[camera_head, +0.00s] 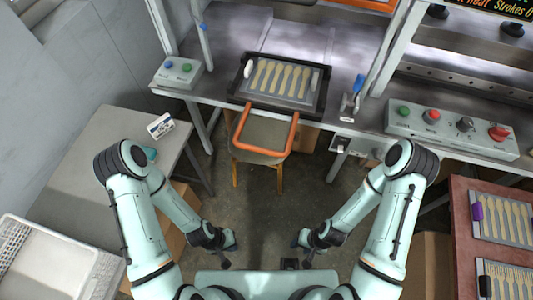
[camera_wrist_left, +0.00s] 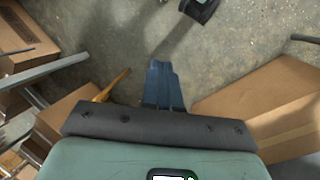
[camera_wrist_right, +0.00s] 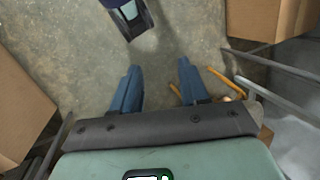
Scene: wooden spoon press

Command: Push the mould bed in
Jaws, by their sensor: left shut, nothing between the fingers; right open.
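The mould bed (camera_head: 300,112) is a dark tray holding a metal plate with several pale wooden utensils. It lies at the front of the press bench, at top centre of the head view. Its orange U-shaped handle (camera_head: 291,135) sticks out past the bench edge towards me, above a stool. My left gripper (camera_head: 226,256) is low in front, well short of the handle; its fingers meet with nothing between them in the left wrist view (camera_wrist_left: 163,88). My right gripper (camera_head: 306,256) is likewise low and apart from the handle; its fingers stand open and empty in the right wrist view (camera_wrist_right: 160,85).
A two-button box (camera_head: 178,73) and a control panel (camera_head: 450,130) flank the bed. White press posts rise on both sides. A grey side table (camera_head: 85,175) stands left, a red table (camera_head: 462,240) with utensil trays right. Cardboard boxes sit low.

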